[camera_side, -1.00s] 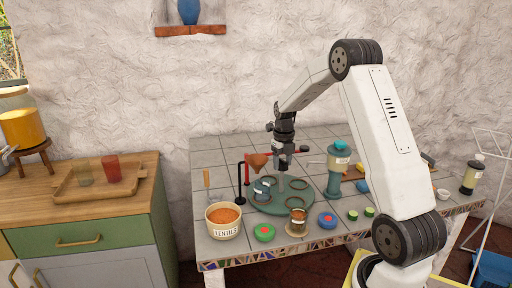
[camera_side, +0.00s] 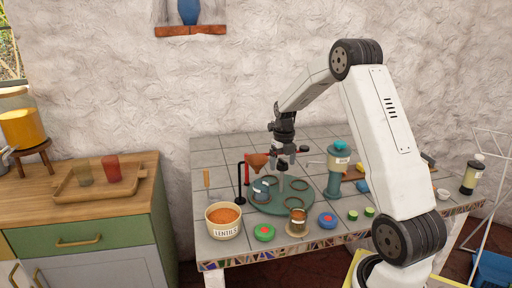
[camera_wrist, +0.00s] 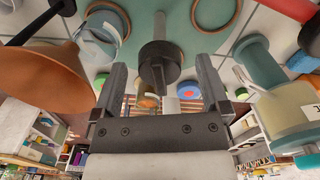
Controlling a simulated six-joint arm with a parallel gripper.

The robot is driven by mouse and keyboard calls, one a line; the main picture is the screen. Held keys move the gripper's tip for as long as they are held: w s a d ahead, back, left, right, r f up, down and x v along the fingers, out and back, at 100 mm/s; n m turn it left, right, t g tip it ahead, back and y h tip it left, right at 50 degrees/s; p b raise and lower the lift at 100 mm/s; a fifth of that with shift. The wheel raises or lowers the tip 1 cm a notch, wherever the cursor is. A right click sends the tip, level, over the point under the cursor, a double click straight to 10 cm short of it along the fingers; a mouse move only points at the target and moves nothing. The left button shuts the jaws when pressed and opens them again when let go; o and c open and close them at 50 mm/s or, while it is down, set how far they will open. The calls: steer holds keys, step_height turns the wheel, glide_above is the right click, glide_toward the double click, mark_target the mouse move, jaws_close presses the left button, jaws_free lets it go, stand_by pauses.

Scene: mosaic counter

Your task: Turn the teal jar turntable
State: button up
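The teal turntable (camera_side: 290,207) lies on the tiled counter, with several brown rings and a grey central post on it; it also shows in the wrist view (camera_wrist: 135,50). A clear jar with a pale label (camera_side: 261,187) stands at its left side. The post carries a dark knob (camera_wrist: 158,62) with a raised bar. My gripper (camera_side: 284,155) is over the turntable's middle, pointing down. In the wrist view my gripper (camera_wrist: 161,66) is open, with one finger on each side of the knob in the picture; contact cannot be told.
A copper funnel (camera_side: 259,161) on a red-armed stand is close left of my gripper. A teal dispenser (camera_side: 335,172) stands close right. A lentils tub (camera_side: 224,221), a filled jar (camera_side: 298,220) and coloured lids (camera_side: 264,233) line the front. Bare tiles lie behind.

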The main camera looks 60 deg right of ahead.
steer(key=shift+r, duration=0.1)
steer(key=shift+r, duration=3.8)
steer(key=shift+n, duration=0.3)
steer(key=n, duration=0.3)
steer(key=shift+n, duration=0.4)
steer(key=n, duration=1.3)
steer(key=shift+n, duration=0.3)
steer(key=shift+f, duration=0.1)
steer(key=shift+f, duration=3.85)
